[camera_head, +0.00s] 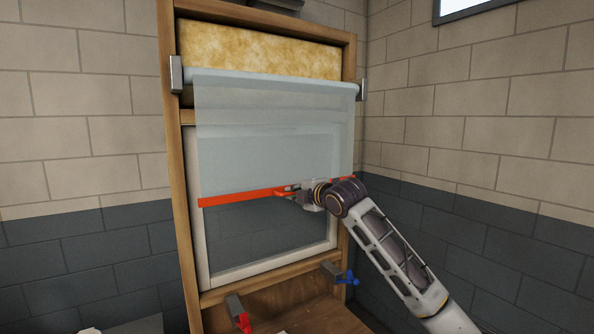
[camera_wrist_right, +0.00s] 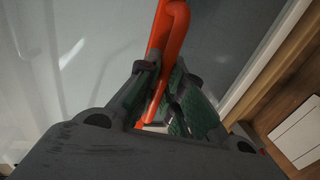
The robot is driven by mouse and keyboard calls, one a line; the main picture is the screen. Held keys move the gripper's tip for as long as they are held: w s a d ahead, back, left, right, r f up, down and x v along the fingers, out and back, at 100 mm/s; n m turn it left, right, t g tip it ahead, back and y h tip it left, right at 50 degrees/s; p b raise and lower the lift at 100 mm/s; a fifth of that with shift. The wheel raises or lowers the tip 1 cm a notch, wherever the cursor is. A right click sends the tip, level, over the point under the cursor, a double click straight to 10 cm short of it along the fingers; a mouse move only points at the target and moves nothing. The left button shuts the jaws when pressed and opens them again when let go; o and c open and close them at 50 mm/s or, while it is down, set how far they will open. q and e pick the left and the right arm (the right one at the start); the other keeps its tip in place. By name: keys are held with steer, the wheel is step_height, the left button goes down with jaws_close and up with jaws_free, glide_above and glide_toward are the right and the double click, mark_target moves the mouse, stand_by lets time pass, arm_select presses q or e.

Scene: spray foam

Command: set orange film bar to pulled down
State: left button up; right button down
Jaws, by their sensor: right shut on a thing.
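The orange film bar (camera_head: 235,197) runs across the lower edge of a translucent film sheet (camera_head: 265,130). The film hangs from a roll (camera_head: 270,81) at the top of the window frame, and the bar sits partway down over the window. My right gripper (camera_head: 287,191) is shut on the bar, right of its middle. In the right wrist view the orange bar (camera_wrist_right: 171,40) passes between the gripper's fingers (camera_wrist_right: 165,98). The gripper and wrist hide part of the bar. My left gripper is not in view.
A wooden frame (camera_head: 182,235) surrounds the window, with yellow insulation (camera_head: 258,48) above. Below are a wooden ledge (camera_head: 300,318), a red-handled item (camera_head: 240,318) at left and a blue-handled item (camera_head: 345,277) at right. Brick walls (camera_head: 80,130) stand on both sides.

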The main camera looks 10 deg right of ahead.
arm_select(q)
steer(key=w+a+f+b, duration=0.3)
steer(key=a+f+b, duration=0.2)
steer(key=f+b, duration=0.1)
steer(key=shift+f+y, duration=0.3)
arm_select(e)
step_height(320, 180, down, 35)
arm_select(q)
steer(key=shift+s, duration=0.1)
arm_select(e)
steer(key=shift+f, duration=0.15)
steer(key=shift+s, duration=0.1)
steer(key=c, duration=1.6)
jaws_free()
steer(key=shift+o, duration=0.4)
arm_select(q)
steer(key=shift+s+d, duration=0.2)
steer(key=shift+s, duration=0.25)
arm_select(e)
steer(key=v, duration=1.1)
steer(key=shift+s, duration=0.35)
